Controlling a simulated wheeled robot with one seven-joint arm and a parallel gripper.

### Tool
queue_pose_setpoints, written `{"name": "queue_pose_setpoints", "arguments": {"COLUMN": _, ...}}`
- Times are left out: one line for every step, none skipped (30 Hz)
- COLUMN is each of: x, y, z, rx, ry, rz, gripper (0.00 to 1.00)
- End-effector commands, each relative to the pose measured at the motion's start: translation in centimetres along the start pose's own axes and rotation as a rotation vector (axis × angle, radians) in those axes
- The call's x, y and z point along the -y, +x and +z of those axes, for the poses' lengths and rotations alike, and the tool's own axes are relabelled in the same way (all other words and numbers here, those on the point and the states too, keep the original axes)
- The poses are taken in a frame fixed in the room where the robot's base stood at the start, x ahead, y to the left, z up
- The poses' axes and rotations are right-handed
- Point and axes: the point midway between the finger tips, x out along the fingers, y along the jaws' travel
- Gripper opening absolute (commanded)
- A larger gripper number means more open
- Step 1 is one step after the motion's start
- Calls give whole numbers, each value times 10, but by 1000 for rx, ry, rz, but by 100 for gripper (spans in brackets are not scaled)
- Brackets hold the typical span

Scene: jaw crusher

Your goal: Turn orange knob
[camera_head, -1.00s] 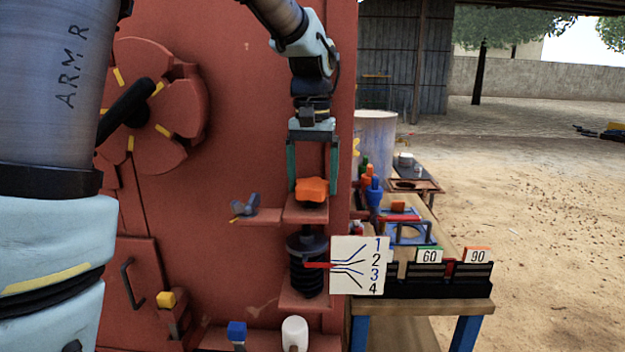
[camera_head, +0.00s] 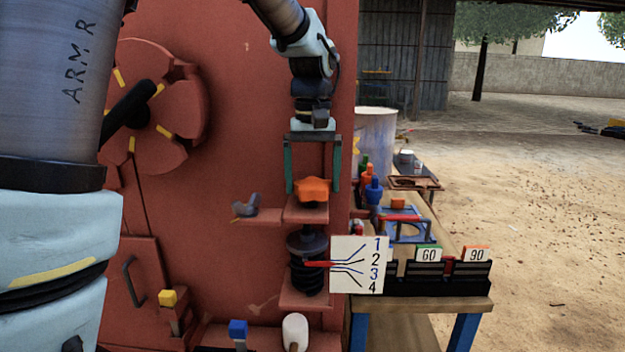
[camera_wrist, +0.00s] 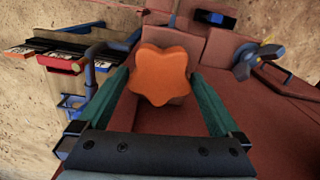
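The orange knob (camera_head: 312,190) is star-shaped and sits on a small red ledge (camera_head: 306,212) on the side of the red machine. My gripper (camera_head: 313,188) points down above it, with its two green fingers open, one on each side of the knob. In the wrist view the orange knob (camera_wrist: 161,75) lies between and just beyond the fingertips of my gripper (camera_wrist: 160,85).
Below the knob is a black spring with a red pointer (camera_head: 318,264) and a white scale plate (camera_head: 359,265). A grey wing nut (camera_head: 246,206) is on a ledge to the left. A workbench (camera_head: 430,308) with number cards stands right.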

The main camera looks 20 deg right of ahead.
Motion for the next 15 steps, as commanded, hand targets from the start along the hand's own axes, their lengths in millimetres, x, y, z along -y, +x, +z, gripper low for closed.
{"name": "queue_pose_setpoints", "arguments": {"x": 0, "y": 0, "z": 0, "rx": 0, "ry": 0, "rz": 0, "gripper": 100}}
{"name": "queue_pose_setpoints", "arguments": {"x": 0, "y": 0, "z": 0, "rx": 0, "ry": 0, "rz": 0, "gripper": 100}}
{"name": "queue_pose_setpoints", "arguments": {"x": 0, "y": 0, "z": 0, "rx": 0, "ry": 0, "rz": 0, "gripper": 100}}
{"name": "queue_pose_setpoints", "arguments": {"x": 0, "y": 0, "z": 0, "rx": 0, "ry": 0, "rz": 0, "gripper": 100}}
{"name": "queue_pose_setpoints", "arguments": {"x": 0, "y": -1, "z": 0, "rx": 0, "ry": 0, "rz": 0, "gripper": 100}}
{"name": "queue_pose_setpoints", "arguments": {"x": 0, "y": -3, "z": 0, "rx": -1, "ry": 0, "rz": 0, "gripper": 100}}
{"name": "queue_pose_setpoints", "arguments": {"x": 0, "y": -6, "z": 0, "rx": -1, "ry": 0, "rz": 1, "gripper": 100}}
{"name": "queue_pose_setpoints", "arguments": {"x": 0, "y": -9, "z": 0, "rx": -2, "ry": 0, "rz": 1, "gripper": 100}}
{"name": "queue_pose_setpoints", "arguments": {"x": 0, "y": -14, "z": -1, "rx": -3, "ry": 1, "rz": 1, "gripper": 100}}
{"name": "queue_pose_setpoints", "arguments": {"x": 0, "y": -18, "z": -1, "rx": -3, "ry": 1, "rz": 1, "gripper": 100}}
{"name": "queue_pose_setpoints", "arguments": {"x": 0, "y": -23, "z": -1, "rx": -3, "ry": 1, "rz": 1, "gripper": 100}}
{"name": "queue_pose_setpoints", "arguments": {"x": 0, "y": -32, "z": -1, "rx": -4, "ry": 1, "rz": 2, "gripper": 100}}
{"name": "queue_pose_setpoints", "arguments": {"x": 0, "y": -38, "z": -1, "rx": -5, "ry": 1, "rz": 2, "gripper": 100}}
{"name": "queue_pose_setpoints", "arguments": {"x": 0, "y": -44, "z": -1, "rx": -5, "ry": 1, "rz": 2, "gripper": 100}}
{"name": "queue_pose_setpoints", "arguments": {"x": 0, "y": -52, "z": -1, "rx": -4, "ry": 1, "rz": 2, "gripper": 100}}
